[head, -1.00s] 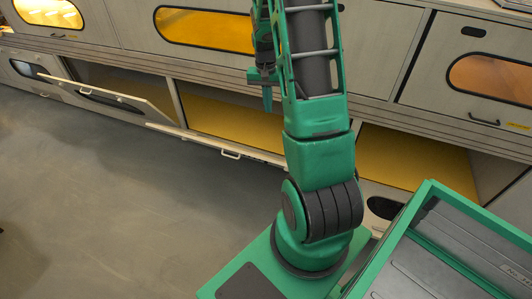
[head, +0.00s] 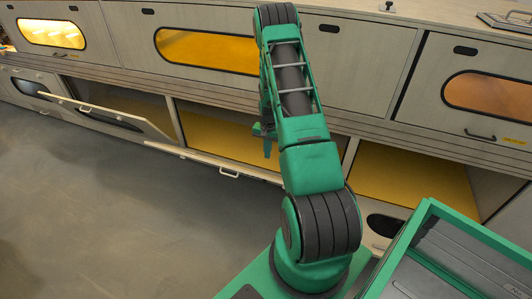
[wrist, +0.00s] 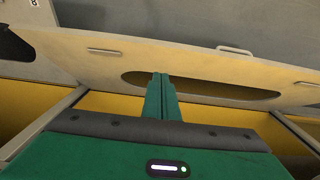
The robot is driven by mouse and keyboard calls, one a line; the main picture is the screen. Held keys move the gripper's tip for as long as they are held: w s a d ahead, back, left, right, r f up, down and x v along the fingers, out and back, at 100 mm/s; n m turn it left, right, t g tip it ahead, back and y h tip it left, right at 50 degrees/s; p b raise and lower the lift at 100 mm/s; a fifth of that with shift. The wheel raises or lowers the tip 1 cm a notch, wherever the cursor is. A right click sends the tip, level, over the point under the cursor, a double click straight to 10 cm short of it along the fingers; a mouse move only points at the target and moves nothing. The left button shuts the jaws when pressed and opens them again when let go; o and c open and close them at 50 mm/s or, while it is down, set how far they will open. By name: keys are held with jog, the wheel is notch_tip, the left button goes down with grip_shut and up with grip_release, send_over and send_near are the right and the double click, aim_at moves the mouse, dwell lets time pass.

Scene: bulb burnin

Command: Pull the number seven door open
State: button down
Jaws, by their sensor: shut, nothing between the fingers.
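A low door (head: 215,165) in the lower cabinet row is folded down and open, with a handle on its outer edge. In the wrist view this open door (wrist: 130,52) shows an oval opening and a handle (wrist: 235,49). My gripper (wrist: 160,80) is shut and empty, its fingertips overlapping the oval opening in the picture; I cannot tell if they touch. In the head view my gripper (head: 267,150) hangs in front of the open yellow compartment. No seven is readable, so I cannot tell which door is number seven.
Another door (head: 115,115) at the left hangs partly open. A yellow compartment (head: 400,180) stands open right of my arm. Upper doors with amber windows (head: 205,50) are closed. A green-rimmed tray (head: 410,235) is at the lower right. The grey floor (head: 100,220) at left is clear.

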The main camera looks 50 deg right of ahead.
notch_tip(320, 180, down, 6)
jog(key=shift+f, duration=0.25)
jog(key=shift+s+a+f, duration=0.2)
jog(key=shift+a+f, duration=0.15)
jog(key=shift+a, duration=0.1)
jog(key=shift+s+a+f, duration=0.2)
jog(key=shift+a+f, duration=0.15)
jog(key=shift+a, duration=0.1)
jog(key=shift+s+a+f, duration=0.2)
jog(key=shift+a+f, duration=0.2)
jog(key=shift+f, duration=0.05)
